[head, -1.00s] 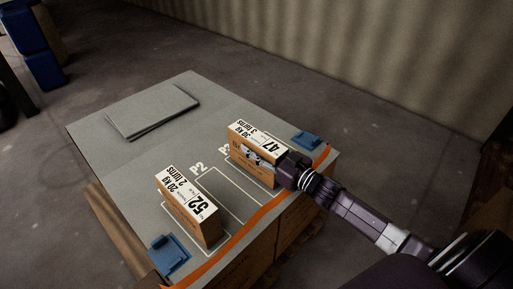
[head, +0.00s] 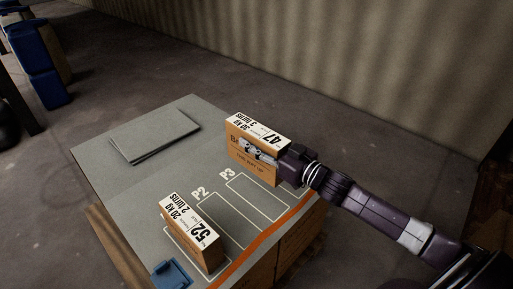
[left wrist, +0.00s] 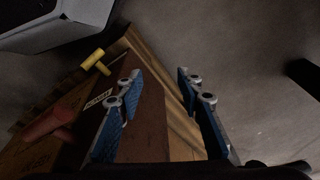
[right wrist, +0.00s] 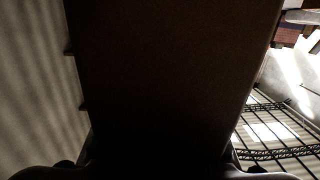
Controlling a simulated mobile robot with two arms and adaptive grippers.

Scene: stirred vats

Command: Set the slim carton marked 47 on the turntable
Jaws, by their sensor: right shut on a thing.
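The slim carton marked 47 (head: 262,141) is brown with a white label on top. My right gripper (head: 262,151) is shut on it and holds it raised above the grey top, over the far end of the P3 outline. In the right wrist view the carton's dark face (right wrist: 170,70) fills the middle. My left gripper (left wrist: 158,85) shows only in the left wrist view, its blue-padded fingers apart and nothing visibly gripped between them. I cannot make out a turntable in any view.
Thin grey sheets (head: 155,134) lie at the back left. A blue bracket (head: 172,274) is at the front edge, near an orange strip (head: 262,236). The P3 outline (head: 262,196) is empty.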

